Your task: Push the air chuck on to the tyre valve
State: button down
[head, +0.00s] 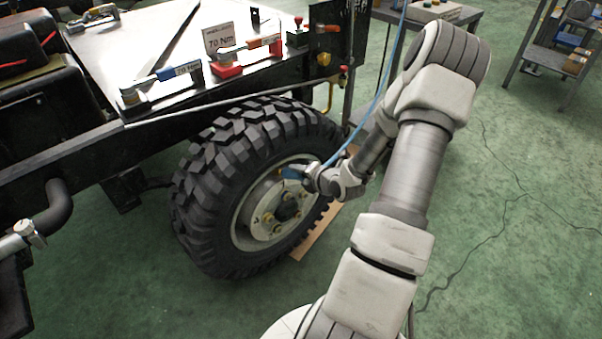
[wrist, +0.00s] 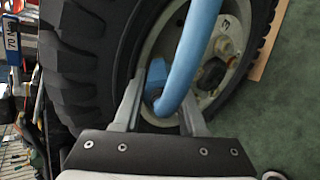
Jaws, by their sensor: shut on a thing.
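The big black tyre (head: 205,165) with its pale rim (head: 245,215) stands beside the chassis. My gripper (head: 303,177) is at the upper right part of the rim. It is shut on the blue air chuck (head: 292,173). In the wrist view the chuck (wrist: 155,72) sits between the fingers (wrist: 160,92), close to the rim (wrist: 228,82). A light blue hose (wrist: 188,65) curves from the chuck and hides part of it. The valve cannot be made out in either view, so I cannot tell whether the chuck touches it.
The chassis deck (head: 150,45) above the tyre carries several tools and a 70 Nm sign (head: 219,40). The blue hose (head: 372,112) runs up beside my arm. A wooden board (head: 318,232) lies by the tyre.

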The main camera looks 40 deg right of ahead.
jog(key=shift+x, duration=0.85)
jog(key=shift+c, duration=1.9)
grip_release()
jog(key=shift+a, duration=0.1)
jog(key=d+p+v, duration=0.1)
jog(key=p+v, duration=0.4)
jog(key=v, duration=1.2)
jog(key=shift+s+a, duration=0.2)
jog(key=shift+a, duration=0.3)
jog(key=shift+r, duration=0.1)
